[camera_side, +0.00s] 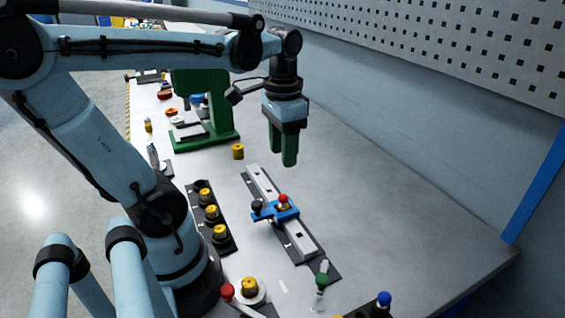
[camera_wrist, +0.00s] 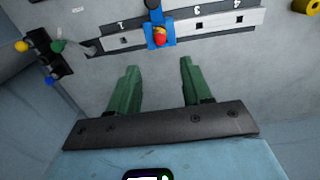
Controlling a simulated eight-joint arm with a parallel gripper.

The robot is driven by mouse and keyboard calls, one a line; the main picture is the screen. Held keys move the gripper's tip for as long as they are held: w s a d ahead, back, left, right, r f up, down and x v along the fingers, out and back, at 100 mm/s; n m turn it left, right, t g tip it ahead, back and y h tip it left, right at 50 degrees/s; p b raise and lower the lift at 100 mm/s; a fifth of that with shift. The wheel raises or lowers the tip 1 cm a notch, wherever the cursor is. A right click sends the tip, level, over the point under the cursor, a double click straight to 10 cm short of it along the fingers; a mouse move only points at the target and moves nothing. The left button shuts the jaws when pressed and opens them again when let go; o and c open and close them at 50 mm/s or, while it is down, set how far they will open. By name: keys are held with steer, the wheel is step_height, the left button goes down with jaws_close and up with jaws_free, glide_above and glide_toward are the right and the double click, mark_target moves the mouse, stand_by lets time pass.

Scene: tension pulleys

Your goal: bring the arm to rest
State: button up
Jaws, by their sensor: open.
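My gripper (camera_side: 284,160) hangs with its green fingers pointing down above the table, behind the rail in the side view. In the wrist view my gripper (camera_wrist: 158,72) has its two green fingers wide apart, with only bare tabletop between them. It is open and empty. The grey slotted rail (camera_side: 263,185) lies on a dark base, and a blue slider (camera_side: 265,213) with a red knob (camera_side: 283,198) sits across it.
A dark tray (camera_side: 228,243) with yellow-topped pulleys stands left of the rail. A loose yellow cylinder (camera_side: 238,151) stands near the green press (camera_side: 220,135). A green-topped part (camera_side: 321,282) and blue-topped part (camera_side: 384,299) are at the front. The table's right side is clear.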

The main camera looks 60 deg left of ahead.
steer(key=shift+r, duration=0.45)
steer(key=w+d+f+t, duration=0.3)
steer(key=w+d+t, duration=0.1)
steer(key=d+t, duration=0.3)
steer(key=shift+d+f, duration=0.4)
steer(key=shift+d, duration=0.1)
stand_by(0.4)
